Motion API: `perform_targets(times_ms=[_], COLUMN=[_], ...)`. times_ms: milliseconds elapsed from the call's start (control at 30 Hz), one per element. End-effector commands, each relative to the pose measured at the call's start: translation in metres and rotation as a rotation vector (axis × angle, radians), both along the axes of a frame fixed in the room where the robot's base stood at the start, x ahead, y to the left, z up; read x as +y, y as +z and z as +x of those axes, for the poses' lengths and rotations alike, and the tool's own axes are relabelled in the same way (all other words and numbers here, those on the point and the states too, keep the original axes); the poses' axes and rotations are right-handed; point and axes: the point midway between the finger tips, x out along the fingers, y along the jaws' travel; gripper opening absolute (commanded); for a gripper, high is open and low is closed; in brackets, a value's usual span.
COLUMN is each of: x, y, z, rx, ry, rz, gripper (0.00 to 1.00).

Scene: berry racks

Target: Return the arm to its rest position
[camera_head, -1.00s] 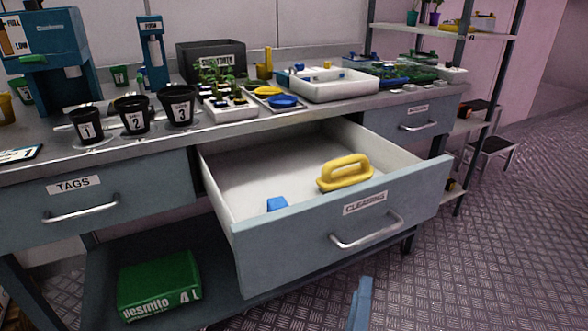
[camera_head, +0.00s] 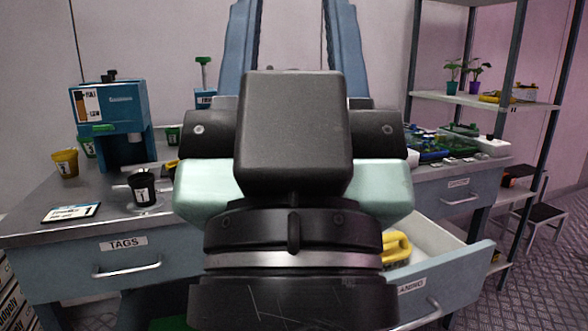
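My gripper (camera_head: 293,40) stands upright, close in front of the camera in the middle of the picture. Its two blue fingers point up and are spread apart, with nothing seen between them; their tips run out of the top of the picture. My black wrist and pale green arm parts below it hide the middle of the counter and much of the open drawer.
The cleaning drawer (camera_head: 461,282) is pulled open at the lower right, with a yellow handled tool (camera_head: 397,247) in it. The tags drawer (camera_head: 92,265) is shut. The counter holds a blue machine (camera_head: 110,112), cups and trays. A shelf rack (camera_head: 512,104) stands right.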

Motion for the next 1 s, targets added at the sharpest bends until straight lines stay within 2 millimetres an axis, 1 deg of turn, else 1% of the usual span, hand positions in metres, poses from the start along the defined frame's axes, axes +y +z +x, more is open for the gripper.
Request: perform_targets(times_ms=[33,167,300,567,700,800,900,1000], x=[0.000,0.000,0.000,0.000,0.000,0.000,0.000,0.000], y=[0.027,0.065,0.109,0.189,0.232,0.262,0.287,0.305], z=[0.000,0.001,0.001,0.001,0.001,0.001,0.001,0.001], rx=[0.000,0.001,0.002,0.002,0.002,0.002,0.003,0.003], ry=[-0.001,-0.003,-0.004,-0.004,-0.004,-0.003,-0.003,-0.003], rz=[0.000,-0.001,-0.002,-0.002,-0.002,-0.003,-0.003,-0.003], gripper=[0.45,0.45,0.45,0.45,0.45,0.45,0.45,0.45])
